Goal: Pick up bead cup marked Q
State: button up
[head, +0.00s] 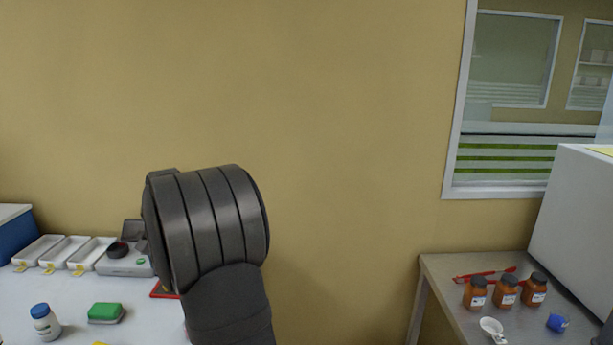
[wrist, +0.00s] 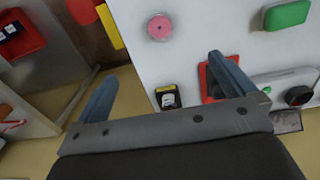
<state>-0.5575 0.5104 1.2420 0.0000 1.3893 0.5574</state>
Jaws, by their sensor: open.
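No letter Q can be read in either view, so I cannot tell which thing is the bead cup marked Q. A small round container with a pink top (wrist: 160,27) stands on the white table in the wrist view, beyond my fingertips. It may be a cup of beads, but no marking shows. My gripper (wrist: 162,70) is open and empty in the wrist view, its two blue-grey fingers wide apart. The gripper is hidden in the head view, where my dark arm covers part of the left table.
Amber jars (head: 506,291) stand on the right table.

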jog(key=c, duration=0.6)
jog(key=f+m, duration=0.4)
jog(key=m, duration=0.3)
jog(key=f+m, duration=0.4)
jog(key=m, duration=0.3)
jog(key=f+m, duration=0.4)
jog(key=m, duration=0.3)
jog(key=shift+s+d, duration=0.1)
jog(key=shift+d, duration=0.1)
jog(key=shift+a+f, duration=0.2)
jog(key=shift+f, duration=3)
